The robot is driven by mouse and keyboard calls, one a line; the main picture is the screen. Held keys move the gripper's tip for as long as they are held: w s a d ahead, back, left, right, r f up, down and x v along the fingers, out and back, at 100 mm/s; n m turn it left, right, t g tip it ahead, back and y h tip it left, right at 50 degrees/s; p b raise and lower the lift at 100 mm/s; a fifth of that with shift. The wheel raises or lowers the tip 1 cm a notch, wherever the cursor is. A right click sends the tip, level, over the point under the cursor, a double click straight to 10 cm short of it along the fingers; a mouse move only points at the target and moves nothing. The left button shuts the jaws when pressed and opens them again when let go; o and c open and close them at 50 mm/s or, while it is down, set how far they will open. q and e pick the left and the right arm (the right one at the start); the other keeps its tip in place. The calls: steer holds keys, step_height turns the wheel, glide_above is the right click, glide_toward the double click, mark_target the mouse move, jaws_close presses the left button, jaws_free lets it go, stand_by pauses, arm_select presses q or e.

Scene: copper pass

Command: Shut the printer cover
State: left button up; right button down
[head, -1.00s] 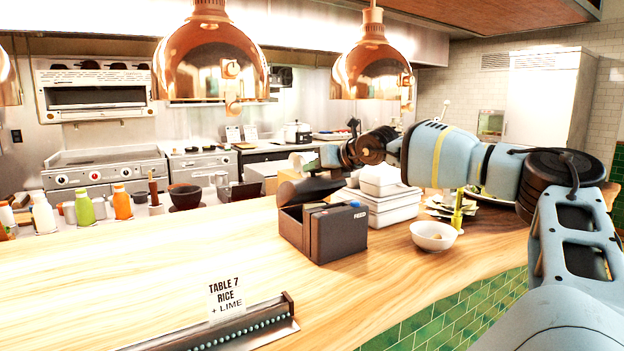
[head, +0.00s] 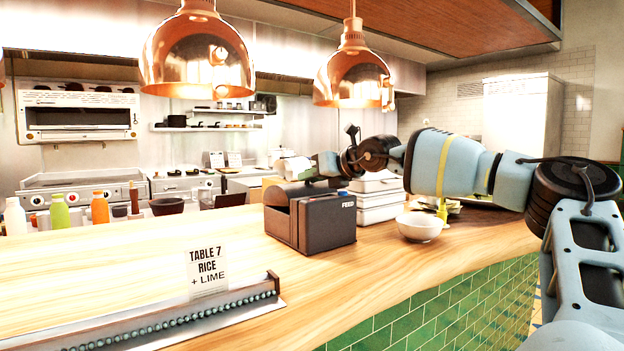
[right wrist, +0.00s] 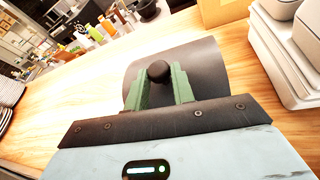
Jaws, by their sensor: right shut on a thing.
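The dark grey printer (head: 328,224), marked FEED, stands on the wooden counter. Its curved cover (head: 286,192) is at the top rear, raised off the front part of the body. My right gripper (head: 312,171) reaches in from the right behind the printer. In the right wrist view the green fingers (right wrist: 159,84) are shut on a round black knob (right wrist: 158,71) at the cover's edge. The curved grey cover (right wrist: 208,75) lies beyond the fingers. How far the cover stands from its seat is hard to tell. My left gripper is not in view.
White stacked containers (head: 380,205) stand just right of the printer, close to my right arm. A white bowl (head: 419,227) is in front of them. A ticket rail (head: 190,320) with a card (head: 207,270) lies at the front left. The counter left of the printer is clear.

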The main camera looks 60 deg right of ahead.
steer(key=shift+f, duration=0.7)
steer(key=c, duration=1.4)
jaws_free()
steer(key=shift+w, duration=0.1)
steer(key=shift+o, duration=1.1)
steer(key=shift+w+d, duration=0.1)
steer(key=shift+w, duration=0.05)
steer(key=shift+r, duration=0.1)
steer(key=shift+d+r, duration=0.1)
steer(key=shift+r, duration=0.05)
steer(key=shift+r, duration=0.1)
steer(key=shift+s+r, duration=0.1)
steer(key=shift+s, duration=0.3)
steer(key=shift+b+v, duration=0.5)
steer(key=shift+v, duration=3.05)
